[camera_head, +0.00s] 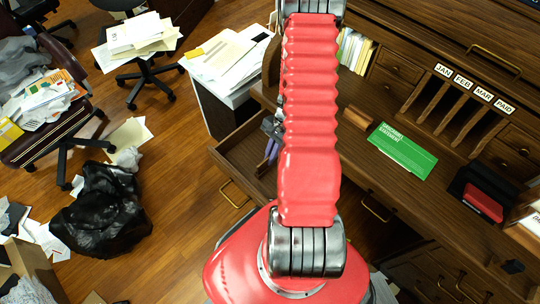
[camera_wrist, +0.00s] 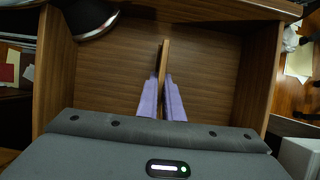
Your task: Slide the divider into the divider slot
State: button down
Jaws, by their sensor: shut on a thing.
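My gripper (camera_wrist: 162,84) has two purple fingers shut on the divider (camera_wrist: 165,60), a thin wooden board seen nearly edge-on in the wrist view. The divider is over or inside an open wooden drawer (camera_wrist: 110,75), about midway between its side walls. I cannot tell whether its lower edge touches the drawer floor, and no slot for it is clear there.
The wooden desk (camera_head: 350,150) holds a green card (camera_head: 402,150), a red and black box (camera_head: 482,203) and upright month-labelled partitions (camera_head: 455,112). A white cabinet with papers (camera_head: 228,60) stands beside the drawer. A black bag (camera_head: 103,213) lies on the floor.

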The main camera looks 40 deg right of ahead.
jog(key=shift+f, duration=0.35)
jog(key=c, duration=1.8)
grip_release()
jog(key=shift+c, duration=0.2)
jog(key=v, duration=1.3)
jog(key=shift+r, duration=0.35)
jog(key=shift+s+d, duration=0.1)
jog(key=s+a+r+n+t+h, duration=0.2)
jog(key=a+r+n, duration=0.6)
jog(key=a+r, duration=0.6)
jog(key=s+a+r+n+t+h, duration=0.2)
jog(key=a+r+n, duration=0.7)
jog(key=a+r, duration=0.5)
notch_tip(320, 180, up, 4)
jog(key=shift+r+n+t+h, duration=0.15)
jog(key=shift+n+t+h, duration=0.15)
jog(key=shift+t, duration=0.6)
